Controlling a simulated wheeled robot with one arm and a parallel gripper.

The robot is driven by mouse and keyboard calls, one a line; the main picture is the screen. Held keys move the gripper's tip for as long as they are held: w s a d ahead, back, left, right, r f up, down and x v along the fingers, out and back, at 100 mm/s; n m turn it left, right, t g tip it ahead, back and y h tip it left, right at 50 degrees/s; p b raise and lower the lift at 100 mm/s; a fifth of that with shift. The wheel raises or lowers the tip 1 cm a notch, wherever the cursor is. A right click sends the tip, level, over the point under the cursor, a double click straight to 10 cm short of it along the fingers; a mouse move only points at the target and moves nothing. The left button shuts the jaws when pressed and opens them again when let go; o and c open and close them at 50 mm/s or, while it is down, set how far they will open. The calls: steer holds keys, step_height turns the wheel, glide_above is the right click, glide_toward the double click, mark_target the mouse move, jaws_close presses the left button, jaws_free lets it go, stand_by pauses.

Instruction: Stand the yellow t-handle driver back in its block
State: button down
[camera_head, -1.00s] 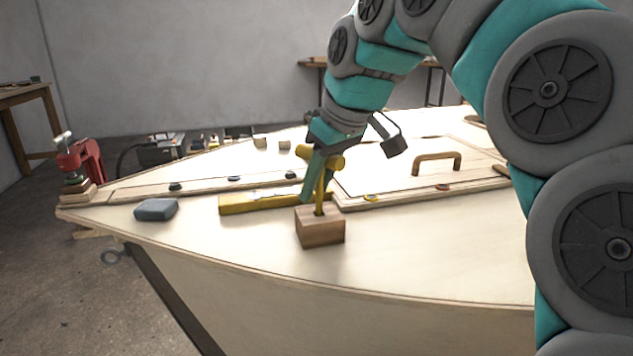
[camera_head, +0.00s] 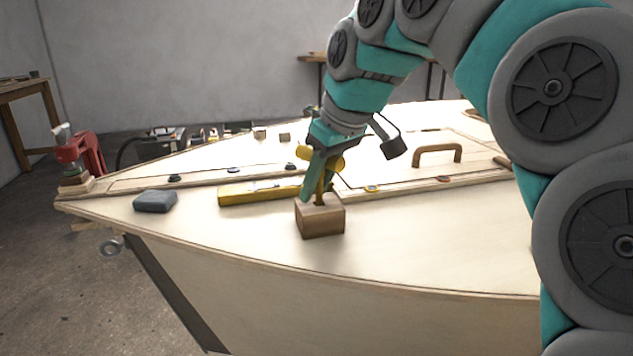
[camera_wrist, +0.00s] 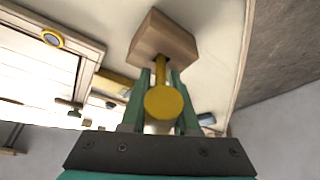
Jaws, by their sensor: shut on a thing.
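The yellow t-handle driver (camera_head: 320,187) stands about upright, its shaft meeting the top of the wooden block (camera_head: 320,220). In the wrist view the driver's round yellow handle end (camera_wrist: 163,103) faces the camera, and its shaft runs to the hole in the block (camera_wrist: 163,42). My gripper (camera_head: 313,180) is shut on the driver just above the block; its green fingers (camera_wrist: 160,90) lie on both sides of the shaft. How deep the shaft sits is hidden inside the block.
A yellow spirit level (camera_head: 258,192) lies just behind and left of the block. A blue-grey block (camera_head: 155,201) lies farther left. A red clamp (camera_head: 80,152) grips the hull's tip. A wooden handle (camera_head: 437,153) stands on the hatch. The deck in front is clear.

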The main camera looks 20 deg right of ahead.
steer(key=shift+f, duration=0.15)
steer(key=c, duration=0.6)
jaws_free()
steer(key=shift+v, duration=3.9)
steer(key=shift+w, duration=0.1)
